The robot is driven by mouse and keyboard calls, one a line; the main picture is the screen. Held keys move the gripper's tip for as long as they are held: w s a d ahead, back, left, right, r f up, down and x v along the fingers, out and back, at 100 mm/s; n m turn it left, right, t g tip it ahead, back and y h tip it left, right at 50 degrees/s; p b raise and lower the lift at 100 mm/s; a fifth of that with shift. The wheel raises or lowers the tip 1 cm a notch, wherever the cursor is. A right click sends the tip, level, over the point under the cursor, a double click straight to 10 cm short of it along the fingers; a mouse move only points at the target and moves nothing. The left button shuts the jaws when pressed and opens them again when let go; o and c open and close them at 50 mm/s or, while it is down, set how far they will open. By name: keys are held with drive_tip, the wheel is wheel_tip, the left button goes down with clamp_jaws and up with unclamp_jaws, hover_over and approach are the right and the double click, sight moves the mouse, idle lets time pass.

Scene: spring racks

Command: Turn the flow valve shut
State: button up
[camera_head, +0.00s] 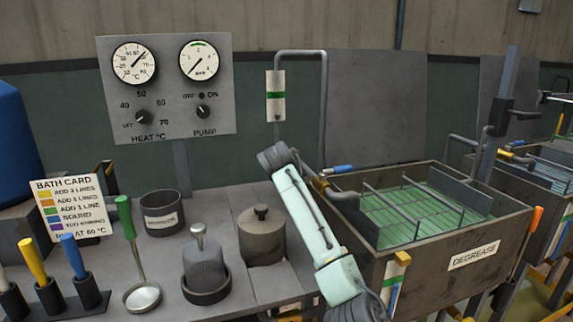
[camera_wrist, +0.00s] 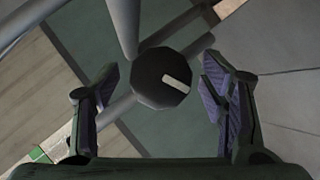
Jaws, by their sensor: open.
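A dark, many-sided knob (camera_wrist: 161,78) with a short white bar on its face is in the middle of the wrist view; it appears to be the flow valve. The bar slants down to the right. Grey pipes meet around the knob. My gripper (camera_wrist: 161,98) is open, with one ridged finger on each side of the knob and a visible gap to both. In the head view I cannot make out my fingers or this knob; my pale arm stands in front of that area.
A grey pipe (camera_head: 324,100) with a green-banded sight gauge (camera_head: 276,97) runs down towards the degrease tank (camera_head: 410,270). A blue-handled fitting (camera_head: 337,169) is at the tank's back left. A lidded pot (camera_head: 262,240) and a ladle (camera_head: 142,295) stand on the bench.

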drive_tip(key=shift+w+f, duration=0.2)
drive_tip(key=shift+w, duration=0.15)
drive_tip(key=shift+c, duration=0.2)
drive_tip(key=c, duration=1.1)
drive_tip(key=shift+r+p, duration=0.1)
drive_tip(key=shift+p, duration=0.3)
